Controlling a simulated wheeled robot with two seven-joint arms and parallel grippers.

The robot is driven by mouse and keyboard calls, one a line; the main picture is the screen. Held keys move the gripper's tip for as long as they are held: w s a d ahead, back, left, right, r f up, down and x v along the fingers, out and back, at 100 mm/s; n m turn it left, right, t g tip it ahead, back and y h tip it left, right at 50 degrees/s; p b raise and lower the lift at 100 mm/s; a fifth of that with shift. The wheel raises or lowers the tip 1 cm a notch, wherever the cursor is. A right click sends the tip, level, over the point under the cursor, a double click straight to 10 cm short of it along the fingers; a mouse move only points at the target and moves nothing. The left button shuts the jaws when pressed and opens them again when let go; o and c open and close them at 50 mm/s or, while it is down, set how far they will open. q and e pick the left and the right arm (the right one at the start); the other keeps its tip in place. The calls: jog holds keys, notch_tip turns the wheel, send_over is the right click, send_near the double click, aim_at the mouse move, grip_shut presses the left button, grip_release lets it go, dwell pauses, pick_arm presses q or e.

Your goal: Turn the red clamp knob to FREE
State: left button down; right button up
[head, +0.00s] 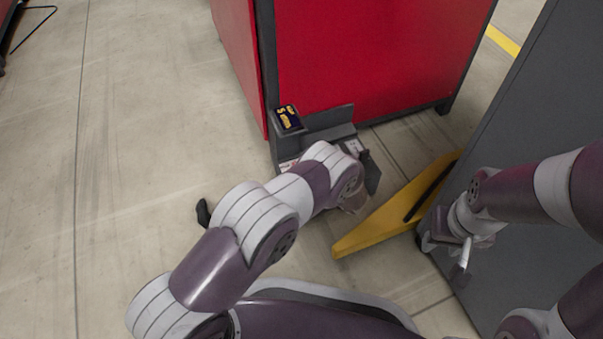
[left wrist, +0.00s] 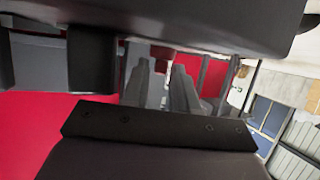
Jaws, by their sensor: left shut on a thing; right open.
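My left arm reaches over a grey bracketed unit (head: 330,118) at the foot of a red cabinet, and hides the left gripper in the head view. In the left wrist view the two grey fingers of my left gripper (left wrist: 163,72) point away from the camera. A small dark red piece, seemingly the red clamp knob (left wrist: 162,53), shows between their tips, and the gripper is shut on it. Its marks and its turn angle cannot be read. My right gripper (head: 463,258) is open and empty at the right, beside a dark grey panel.
The red cabinet (head: 370,50) stands behind the unit. A dark box with yellow lettering (head: 288,118) sits at the unit's left end. A yellow angled part (head: 390,220) lies between my arms. The dark grey panel (head: 530,150) bounds the right. The floor at left is mostly clear.

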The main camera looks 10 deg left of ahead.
pick_arm(q)
jog(key=shift+w+d+n+g+y+b, duration=0.1)
jog(key=shift+w+n+g+y+b, duration=0.05)
jog(key=shift+n+g+y+b, duration=0.2)
dwell(0.4)
